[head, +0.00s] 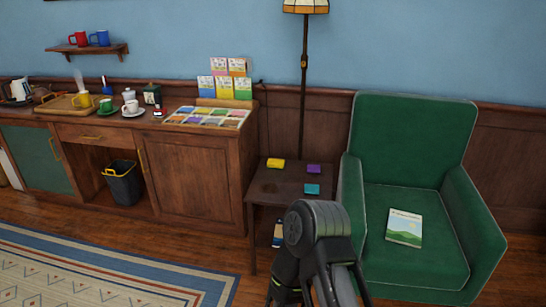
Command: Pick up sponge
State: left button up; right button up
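Three small blocks that look like sponges lie on the dark side table (290,187) between the cabinet and the armchair. A yellow block (276,164) lies at the back left. A purple block (313,169) lies at the back right. A teal block (312,189) lies nearer the front right edge. I cannot tell which one is the sponge. A dark jointed part of one of my arms rises in front of the table and hides part of its front. No gripper fingers show in the head view.
A green armchair (412,139) with a book (404,228) on its seat stands right of the table. A wooden cabinet (190,180) with cups and card packets stands left. A floor lamp (304,60) rises behind the table. A rug (100,275) covers the left floor.

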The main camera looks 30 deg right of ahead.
aim_at(276, 164)
jog(key=i+l, duration=0.2)
jog(key=i, duration=0.25)
jog(key=i+l, duration=0.2)
jog(key=i, duration=0.25)
jog(key=i+l, duration=0.25)
jog(key=i, duration=0.2)
jog(key=i+l, duration=0.2)
jog(key=i, duration=0.25)
jog(key=i+l, duration=0.2)
jog(key=i, duration=0.25)
